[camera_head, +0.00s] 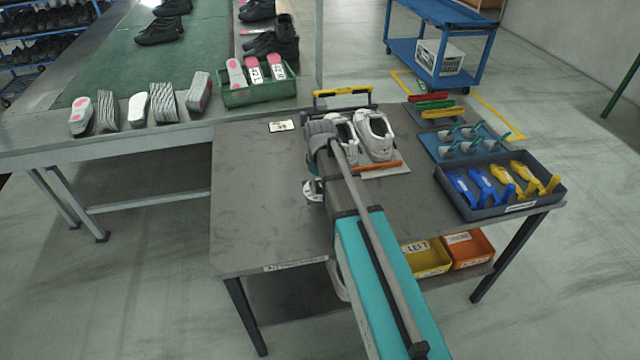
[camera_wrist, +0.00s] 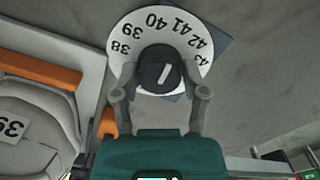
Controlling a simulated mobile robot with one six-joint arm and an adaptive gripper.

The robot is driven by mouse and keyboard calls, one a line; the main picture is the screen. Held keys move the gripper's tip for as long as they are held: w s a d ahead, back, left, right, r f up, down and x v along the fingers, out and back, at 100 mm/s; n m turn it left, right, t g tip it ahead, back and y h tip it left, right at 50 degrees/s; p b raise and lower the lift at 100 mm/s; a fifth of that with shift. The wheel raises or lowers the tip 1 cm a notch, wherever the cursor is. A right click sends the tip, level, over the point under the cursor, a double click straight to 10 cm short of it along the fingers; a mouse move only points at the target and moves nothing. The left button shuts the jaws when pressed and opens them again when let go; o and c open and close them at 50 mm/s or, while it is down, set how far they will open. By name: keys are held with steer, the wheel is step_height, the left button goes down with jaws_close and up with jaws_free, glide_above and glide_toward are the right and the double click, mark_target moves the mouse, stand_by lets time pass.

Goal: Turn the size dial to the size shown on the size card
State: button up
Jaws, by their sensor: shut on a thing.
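The size dial (camera_wrist: 124,32) is a white disc with sizes 38 to 43 around its edge and a black knob (camera_wrist: 152,60) in the middle. The knob's white mark slants up and right, roughly toward 41. My gripper (camera_wrist: 161,92) has one finger on each side of the knob and is shut on it. In the head view the dial (camera_head: 312,186) is partly hidden by my arm. The size card (camera_head: 281,126) lies at the table's back left; its number is too small to read surely.
White shoes (camera_head: 376,136) stand beside my arm; one bears a 39 label (camera_wrist: 14,127). A grey tray (camera_head: 480,212) with blue and yellow tools sits at right. A green crate (camera_head: 232,100) stands on the bench behind. The table's left part is bare.

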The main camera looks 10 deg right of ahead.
steer(key=n, duration=0.5)
steer(key=shift+s+n, duration=0.1)
steer(key=shift+n, duration=0.2)
steer(key=n, duration=0.4)
steer(key=shift+n, duration=0.4)
steer(key=o, duration=1.2)
steer(key=shift+c, duration=0.2)
steer(key=shift+r, duration=0.1)
